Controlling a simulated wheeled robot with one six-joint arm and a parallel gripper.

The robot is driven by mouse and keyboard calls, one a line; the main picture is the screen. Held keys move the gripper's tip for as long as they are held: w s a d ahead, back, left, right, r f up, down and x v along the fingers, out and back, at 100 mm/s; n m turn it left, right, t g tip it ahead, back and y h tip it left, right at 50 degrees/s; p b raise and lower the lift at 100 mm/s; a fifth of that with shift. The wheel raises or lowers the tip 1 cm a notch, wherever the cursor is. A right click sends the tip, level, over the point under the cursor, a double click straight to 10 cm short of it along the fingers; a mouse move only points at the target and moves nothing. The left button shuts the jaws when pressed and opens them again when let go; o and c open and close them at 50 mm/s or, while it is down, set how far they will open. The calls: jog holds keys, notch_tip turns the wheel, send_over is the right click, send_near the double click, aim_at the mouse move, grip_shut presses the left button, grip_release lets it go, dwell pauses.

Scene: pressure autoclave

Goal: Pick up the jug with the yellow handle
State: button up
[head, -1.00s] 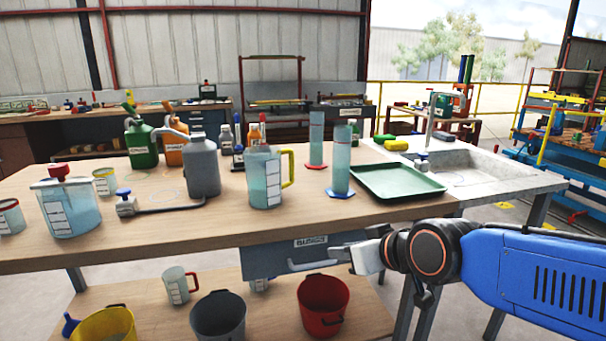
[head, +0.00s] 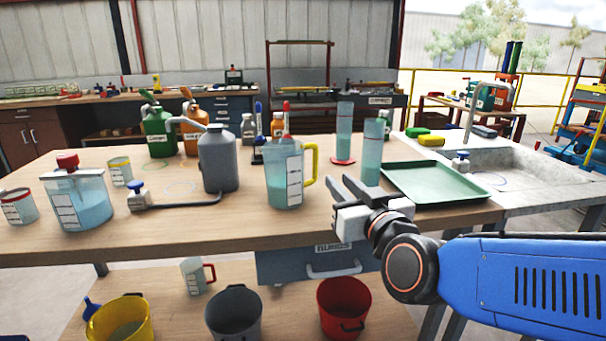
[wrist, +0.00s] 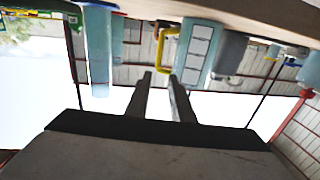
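The jug with the yellow handle (head: 284,182) stands upright on the wooden table, translucent blue-green with a white label. Its yellow handle (head: 312,166) faces right. My gripper (head: 342,183) is at the table's front edge, to the right of the jug and nearer to me. Its two fingers are apart with nothing between them, and it does not touch the jug. The wrist view is upside down. There the jug (wrist: 201,52) and its handle (wrist: 168,46) show beyond my fingertips (wrist: 160,76).
Two tall cylinders (head: 372,152) and a green tray (head: 435,184) stand to the right of the jug. A grey container (head: 217,160) is close on its left. Bare tabletop (head: 240,222) lies in front. A drawer handle (head: 334,269) juts out below the table edge.

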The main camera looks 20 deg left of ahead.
aim_at(317, 157)
jog(key=x, duration=1.1)
jog(key=shift+w+a, duration=0.15)
jog(key=shift+w, duration=0.1)
jog(key=shift+x, duration=2.65)
jog(key=shift+r, duration=0.1)
grip_shut()
